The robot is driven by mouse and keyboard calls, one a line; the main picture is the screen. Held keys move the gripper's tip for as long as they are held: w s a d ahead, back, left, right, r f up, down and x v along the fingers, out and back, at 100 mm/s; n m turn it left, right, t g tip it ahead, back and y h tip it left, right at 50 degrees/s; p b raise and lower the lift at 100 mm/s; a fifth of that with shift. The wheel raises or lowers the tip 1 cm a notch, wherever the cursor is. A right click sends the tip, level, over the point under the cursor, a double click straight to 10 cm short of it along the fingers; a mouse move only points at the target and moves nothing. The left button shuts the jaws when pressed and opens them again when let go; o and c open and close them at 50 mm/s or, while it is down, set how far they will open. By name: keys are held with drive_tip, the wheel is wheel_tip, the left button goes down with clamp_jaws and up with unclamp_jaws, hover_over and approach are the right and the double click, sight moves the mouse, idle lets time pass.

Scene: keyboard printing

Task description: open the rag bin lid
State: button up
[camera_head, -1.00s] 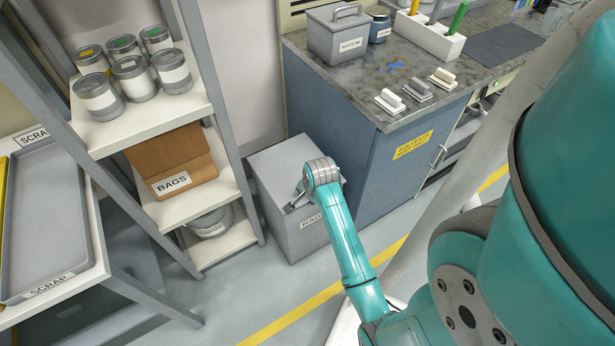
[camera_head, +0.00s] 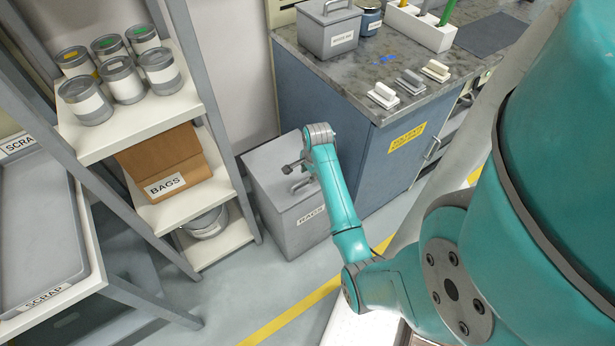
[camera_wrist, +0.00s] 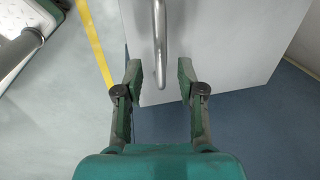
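The rag bin (camera_head: 292,236) is a grey box on the floor between the shelf and the blue cabinet, with a label on its front partly behind my arm. Its lid (camera_head: 264,166) looks shut, with a metal bar handle (camera_head: 302,184) on top. The lid (camera_wrist: 225,40) and handle (camera_wrist: 160,45) also show in the wrist view. My gripper (camera_head: 288,168) is over the lid, close to the handle. In the wrist view, my gripper (camera_wrist: 159,76) is open, and the handle lies between the finger lines with a gap on each side. I cannot tell how far above the handle the fingertips are.
A shelf with paint cans (camera_head: 124,80) and a bags box (camera_head: 168,165) stands close on the left. The blue cabinet (camera_head: 350,150) stands close on the right. A scrap tray (camera_head: 40,235) is at the far left. Floor (camera_head: 240,290) in front is clear, with a yellow line (camera_head: 290,315).

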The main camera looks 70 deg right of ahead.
sight(307, 179)
drive_tip(key=shift+w+d+f, duration=0.1)
drive_tip(key=shift+w+f, duration=0.05)
drive_tip(key=shift+f, duration=0.65)
drive_tip(key=shift+w+f, duration=0.1)
drive_tip(key=shift+f, duration=0.65)
clamp_jaws()
